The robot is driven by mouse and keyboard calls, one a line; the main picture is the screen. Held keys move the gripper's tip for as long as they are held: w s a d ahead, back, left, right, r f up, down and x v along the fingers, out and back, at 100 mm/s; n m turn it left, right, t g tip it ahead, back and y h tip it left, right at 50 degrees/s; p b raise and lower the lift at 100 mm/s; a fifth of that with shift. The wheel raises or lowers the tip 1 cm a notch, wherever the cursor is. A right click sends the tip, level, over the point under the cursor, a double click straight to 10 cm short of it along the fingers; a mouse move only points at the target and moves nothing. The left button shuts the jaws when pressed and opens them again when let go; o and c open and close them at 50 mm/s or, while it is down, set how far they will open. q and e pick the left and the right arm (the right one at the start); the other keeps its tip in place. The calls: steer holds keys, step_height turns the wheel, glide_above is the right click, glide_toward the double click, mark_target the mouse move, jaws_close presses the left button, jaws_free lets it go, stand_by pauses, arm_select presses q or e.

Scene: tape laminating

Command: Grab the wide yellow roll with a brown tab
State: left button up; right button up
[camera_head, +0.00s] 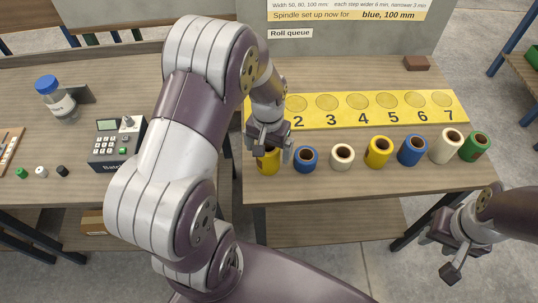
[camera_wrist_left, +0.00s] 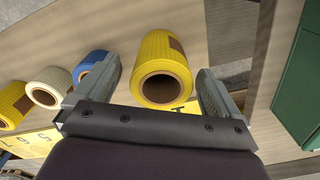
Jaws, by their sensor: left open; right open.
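A yellow roll (camera_head: 268,163) stands at the left end of a row of rolls on the table. In the left wrist view this yellow roll (camera_wrist_left: 155,52) has a brown tab (camera_wrist_left: 176,45) on its side and a brown core. My left gripper (camera_head: 270,146) is over it in the head view, hiding part of it. In the left wrist view my left gripper (camera_wrist_left: 155,88) is open, with one finger on each side of the roll and visible gaps. Another yellow roll (camera_head: 378,153) stands further right. My right gripper (camera_head: 440,256) is open and empty, off the table at lower right.
Blue (camera_head: 306,160), cream (camera_head: 342,157), a second blue (camera_head: 411,151), a taller cream (camera_head: 446,147) and green (camera_head: 475,147) rolls share the row. A yellow numbered strip (camera_head: 350,122) lies behind. A keypad device (camera_head: 117,147) and blue-capped jar (camera_head: 55,98) stand left.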

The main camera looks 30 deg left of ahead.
arm_select(q)
steer(key=f, duration=0.4)
steer(key=shift+a+f, duration=0.2)
steer(key=shift+f, duration=0.05)
steer(key=shift+d+r, duration=0.1)
steer(key=shift+c, duration=0.9)
steer(key=c, duration=0.9)
steer(key=shift+c, duration=0.2)
